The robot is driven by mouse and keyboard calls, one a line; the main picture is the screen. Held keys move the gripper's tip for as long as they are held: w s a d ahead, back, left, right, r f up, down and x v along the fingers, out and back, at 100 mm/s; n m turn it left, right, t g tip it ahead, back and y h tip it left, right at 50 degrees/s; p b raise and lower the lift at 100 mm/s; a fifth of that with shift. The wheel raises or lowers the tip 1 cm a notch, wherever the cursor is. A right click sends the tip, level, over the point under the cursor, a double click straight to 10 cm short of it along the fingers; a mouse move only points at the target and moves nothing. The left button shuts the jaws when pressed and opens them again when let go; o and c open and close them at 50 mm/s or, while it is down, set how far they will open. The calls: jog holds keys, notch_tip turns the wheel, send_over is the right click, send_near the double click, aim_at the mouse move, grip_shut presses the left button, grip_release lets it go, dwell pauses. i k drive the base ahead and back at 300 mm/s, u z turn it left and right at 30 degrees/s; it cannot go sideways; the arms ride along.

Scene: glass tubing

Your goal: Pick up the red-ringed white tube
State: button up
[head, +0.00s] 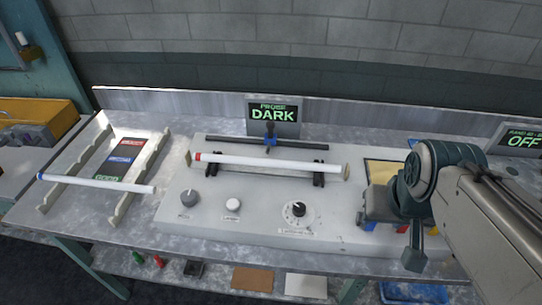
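The red-ringed white tube (265,162) lies level across two dark cradles (319,174) on the pale bench unit. Its red ring (198,157) is at its left end. My gripper (374,218) is at the right, beyond the tube's right end and nearer the front of the bench. It is apart from the tube. Its fingers are too small and too covered by my wrist to tell open from shut.
The wooden rack (142,178) has a coloured card between its rails. A dark rail with a blue slider (270,138) runs behind the red-ringed tube, below a DARK display (272,113). Knobs, including a dial (298,211), stand in front. A yellow-topped tray (384,171) is at the right.

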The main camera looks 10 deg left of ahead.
aim_at(198, 157)
jog(key=z, duration=2.45)
jog(key=k, duration=1.6)
jog(key=u, duration=1.9)
jog(key=i, duration=0.5)
